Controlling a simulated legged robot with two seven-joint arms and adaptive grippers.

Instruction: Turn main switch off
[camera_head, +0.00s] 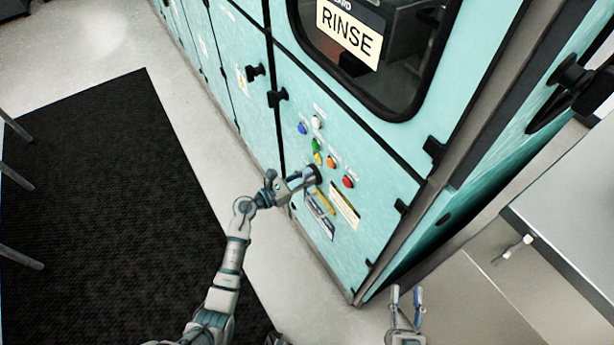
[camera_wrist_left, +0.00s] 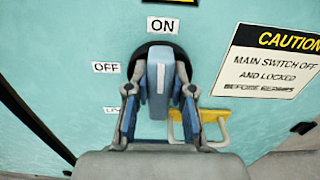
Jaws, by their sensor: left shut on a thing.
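The main switch (camera_wrist_left: 158,76) is a dark round base with a grey-blue handle on the teal panel. Its handle stands upright, pointing at the ON label (camera_wrist_left: 160,25). The OFF label (camera_wrist_left: 106,67) is to its left. My left gripper (camera_wrist_left: 160,92) has a finger on each side of the handle and is shut on it. In the head view my left gripper (camera_head: 308,178) reaches the panel below the coloured buttons and hides much of the switch. My right gripper (camera_head: 406,298) is open and empty at the bottom, away from the panel.
A yellow-and-silver padlock-like part (camera_wrist_left: 200,125) hangs just right of the gripper. A CAUTION sign (camera_wrist_left: 268,62) is on the panel at right. Several coloured buttons (camera_head: 317,145) sit above the switch.

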